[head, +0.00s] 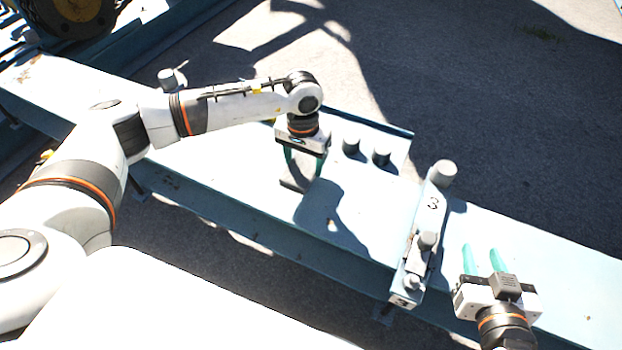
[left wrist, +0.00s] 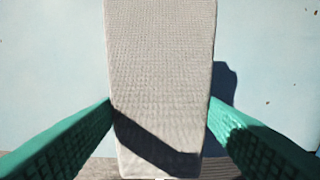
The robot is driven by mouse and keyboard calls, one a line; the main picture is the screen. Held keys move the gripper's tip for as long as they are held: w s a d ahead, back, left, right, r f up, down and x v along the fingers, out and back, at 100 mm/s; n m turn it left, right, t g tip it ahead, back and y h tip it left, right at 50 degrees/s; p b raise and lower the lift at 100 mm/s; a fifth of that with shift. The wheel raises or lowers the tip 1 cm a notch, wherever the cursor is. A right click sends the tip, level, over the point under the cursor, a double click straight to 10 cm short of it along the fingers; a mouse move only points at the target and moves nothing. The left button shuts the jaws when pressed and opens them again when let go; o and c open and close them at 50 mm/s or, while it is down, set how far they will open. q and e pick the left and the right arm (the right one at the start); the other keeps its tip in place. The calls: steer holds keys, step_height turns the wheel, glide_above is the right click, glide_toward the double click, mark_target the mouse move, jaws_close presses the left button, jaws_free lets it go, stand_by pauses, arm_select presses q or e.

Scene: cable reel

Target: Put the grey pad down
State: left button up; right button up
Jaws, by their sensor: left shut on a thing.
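The grey pad (left wrist: 160,70) is a long, pale grey block with a woven texture. In the left wrist view it lies between the green fingers of my left gripper (left wrist: 160,125), which are shut on its two sides. In the head view my left gripper (head: 304,168) points down over the light blue beam (head: 230,180); the pad (head: 294,186) shows only as a small dark strip below the fingers. I cannot tell whether it touches the beam. My right gripper (head: 483,260) is at the lower right with its fingers apart and empty.
Two dark pegs with grey tops (head: 381,157) stand on the beam right of my left gripper. A raised crossbar (head: 426,225) marked 3 carries grey knobs. A grey knob (head: 168,78) stands behind my left arm.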

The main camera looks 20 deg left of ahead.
mark_target(304, 165)
arm_select(q)
step_height(304, 165, down, 4)
steer(key=shift+f+b, duration=0.1)
steer(key=shift+b, duration=0.35)
steer(key=shift+f, duration=0.2)
arm_select(e)
steer(key=r+t, duration=0.1)
steer(key=w+r+t, duration=0.1)
steer(key=a+r+t+y, duration=0.1)
steer(key=r, duration=0.1)
steer(key=shift+w+r, duration=0.1)
steer(key=shift+w, duration=0.15)
steer(key=shift+r, duration=0.1)
arm_select(q)
steer(key=shift+f, duration=0.1)
steer(key=o, duration=1)
arm_select(e)
steer(key=shift+a+r+t, duration=0.1)
steer(key=shift+r+t, duration=0.3)
steer(key=shift+t, duration=0.1)
